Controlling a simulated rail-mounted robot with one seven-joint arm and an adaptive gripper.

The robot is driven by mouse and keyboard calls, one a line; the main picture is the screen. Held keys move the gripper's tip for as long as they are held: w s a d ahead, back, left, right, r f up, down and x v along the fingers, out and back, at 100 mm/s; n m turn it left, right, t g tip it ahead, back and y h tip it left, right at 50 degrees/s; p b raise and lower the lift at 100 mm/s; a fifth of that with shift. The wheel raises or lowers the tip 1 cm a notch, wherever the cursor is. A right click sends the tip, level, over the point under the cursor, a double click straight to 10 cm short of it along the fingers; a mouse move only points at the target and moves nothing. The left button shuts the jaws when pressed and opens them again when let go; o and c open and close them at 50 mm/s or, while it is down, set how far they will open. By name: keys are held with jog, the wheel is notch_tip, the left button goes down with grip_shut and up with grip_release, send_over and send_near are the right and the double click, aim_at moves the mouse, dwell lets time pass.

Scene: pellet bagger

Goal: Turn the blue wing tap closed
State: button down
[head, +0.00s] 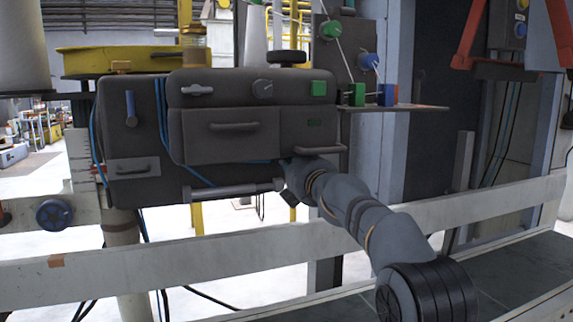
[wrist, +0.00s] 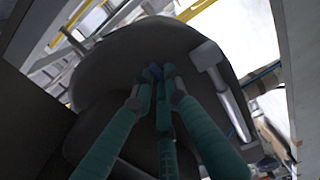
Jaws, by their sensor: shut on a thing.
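In the wrist view, the teal fingers of my gripper (wrist: 160,88) come together at a small blue piece, the blue wing tap (wrist: 155,71), on a dark rounded body. The fingers are shut on it and cover most of it, so its angle cannot be told. In the head view, my arm reaches up to the lower right of the dark bagger housing (head: 225,88). My fingers and the held tap are hidden there behind the housing and arm.
A grey T-shaped handle (wrist: 215,70) sits close right of my fingers. The housing carries a drawer handle (head: 235,127) and a lower bar (head: 235,189). A pale rail (head: 180,258) crosses in front. A shelf (head: 420,108) with coloured blocks juts out at right.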

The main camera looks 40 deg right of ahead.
jog(key=shift+m, duration=0.8)
jog(key=c, duration=1.7)
grip_release()
jog(key=shift+c, duration=0.2)
jog(key=shift+s, duration=0.15)
jog(key=v, duration=1.1)
jog(key=shift+s, duration=0.4)
jog(key=shift+w, duration=0.1)
